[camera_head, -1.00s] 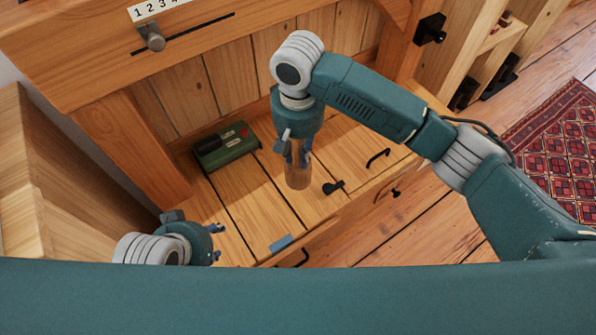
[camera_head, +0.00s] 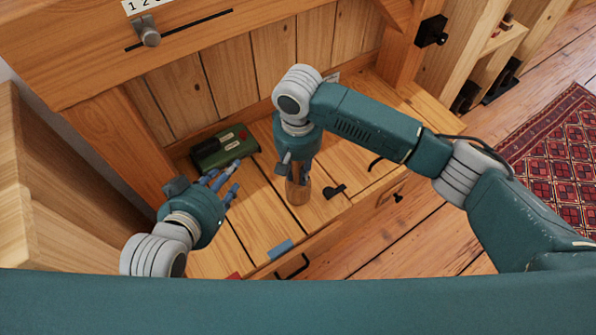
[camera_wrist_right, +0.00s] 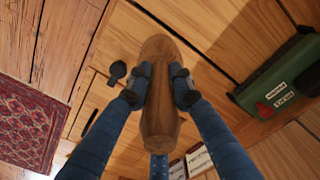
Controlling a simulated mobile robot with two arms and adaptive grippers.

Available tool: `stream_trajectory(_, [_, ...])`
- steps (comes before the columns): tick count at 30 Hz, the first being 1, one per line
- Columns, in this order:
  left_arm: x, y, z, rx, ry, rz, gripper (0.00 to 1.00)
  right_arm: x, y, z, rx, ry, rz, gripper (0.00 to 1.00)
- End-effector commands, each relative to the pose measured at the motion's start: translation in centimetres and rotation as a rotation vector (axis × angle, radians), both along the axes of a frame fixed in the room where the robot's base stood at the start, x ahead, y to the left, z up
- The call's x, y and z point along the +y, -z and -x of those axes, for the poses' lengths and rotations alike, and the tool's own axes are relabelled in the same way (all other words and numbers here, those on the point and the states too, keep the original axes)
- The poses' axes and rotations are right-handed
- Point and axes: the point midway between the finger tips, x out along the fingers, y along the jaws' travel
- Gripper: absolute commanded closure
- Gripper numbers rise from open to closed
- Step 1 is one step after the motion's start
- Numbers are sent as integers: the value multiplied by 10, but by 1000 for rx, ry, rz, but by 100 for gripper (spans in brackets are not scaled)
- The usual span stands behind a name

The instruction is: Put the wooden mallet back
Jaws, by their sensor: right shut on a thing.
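The wooden mallet (camera_head: 298,192) is a smooth brown piece held by my right gripper (camera_head: 299,170) over the plank surface. The right wrist view shows the mallet (camera_wrist_right: 159,112) between the blue fingers of my right gripper (camera_wrist_right: 159,88), which are shut on it. In the head view the fingers hide its upper part, and I cannot tell whether its lower end touches the planks. My left gripper (camera_head: 222,184) is open and empty, to the left of the mallet and just in front of the green box.
A green box (camera_head: 225,147) with labels lies at the back left; it also shows in the right wrist view (camera_wrist_right: 285,85). A black latch (camera_head: 335,190) is right of the mallet. A blue patch (camera_head: 281,248) marks the front edge. A timber post (camera_head: 128,150) stands at left.

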Motion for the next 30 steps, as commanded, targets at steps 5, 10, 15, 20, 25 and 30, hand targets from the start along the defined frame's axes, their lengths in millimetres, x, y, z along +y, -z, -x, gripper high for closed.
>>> stream_trajectory(5, [0, -1, 0, -3, 0, 1, 60, 0, -1, -1, -2, 0, -1, 100])
stream_trajectory(10, [0, 1, 1, 8, 0, -2, 60, 0, 0, 0, -1, 0, -1, 100])
stream_trajectory(15, [2, 4, 4, 25, -2, -6, 60, 1, 1, 0, -1, 0, -1, 100])
stream_trajectory(20, [3, 8, 6, 43, -4, -10, 60, 0, 3, 0, 0, 0, 0, 70])
stream_trajectory(25, [3, 7, 6, 42, -5, -10, 60, 0, 3, 0, 0, 0, 0, 60])
stream_trajectory(30, [3, 7, 6, 41, -5, -10, 60, 0, 3, 0, 0, 0, 0, 60])
